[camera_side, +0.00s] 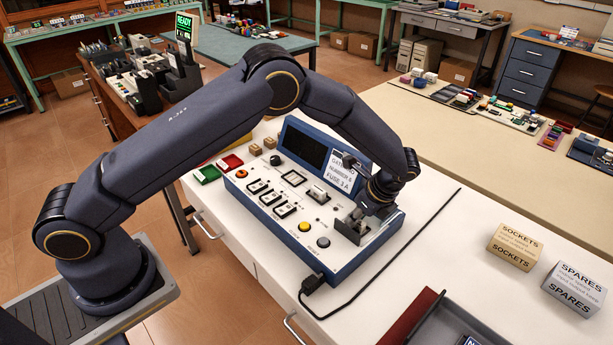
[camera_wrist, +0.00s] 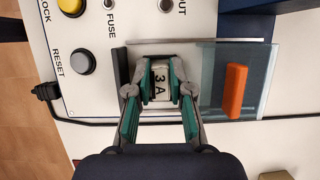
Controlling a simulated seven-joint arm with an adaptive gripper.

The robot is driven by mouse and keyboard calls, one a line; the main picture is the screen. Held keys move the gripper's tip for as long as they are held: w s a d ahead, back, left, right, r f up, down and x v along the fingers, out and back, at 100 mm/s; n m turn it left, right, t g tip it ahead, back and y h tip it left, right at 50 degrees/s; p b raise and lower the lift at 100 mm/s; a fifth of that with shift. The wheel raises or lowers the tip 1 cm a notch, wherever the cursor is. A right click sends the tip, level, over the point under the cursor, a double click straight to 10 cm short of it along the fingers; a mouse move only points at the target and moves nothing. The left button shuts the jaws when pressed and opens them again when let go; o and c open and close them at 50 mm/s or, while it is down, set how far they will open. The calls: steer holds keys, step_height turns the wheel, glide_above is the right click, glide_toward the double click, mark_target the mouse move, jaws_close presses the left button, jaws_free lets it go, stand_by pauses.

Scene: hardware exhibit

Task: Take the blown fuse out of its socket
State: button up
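The fuse (camera_wrist: 161,84) is a pale block marked "3 A", sitting in a recess at the panel's edge in the wrist view. My gripper (camera_wrist: 160,78) is over it, with one teal-padded finger on each side of the fuse. The fingers are very close to its sides; I cannot tell whether they touch it. The socket (camera_wrist: 121,70) around it is mostly hidden by the fingers. In the side view my gripper (camera_side: 357,218) is down at the right front corner of the blue-sided console (camera_side: 340,262), and the fuse cannot be made out there.
A clear cover with an orange handle (camera_wrist: 235,90) lies beside the socket. Yellow (camera_side: 304,227) and grey (camera_side: 323,242) buttons are close by. A black cable (camera_side: 400,262) runs along the bench. SOCKETS (camera_side: 514,246) and SPARES (camera_side: 574,288) boxes and a grey tray (camera_side: 440,322) stand right.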

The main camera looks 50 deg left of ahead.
jaws_close()
steer(key=shift+r, duration=0.1)
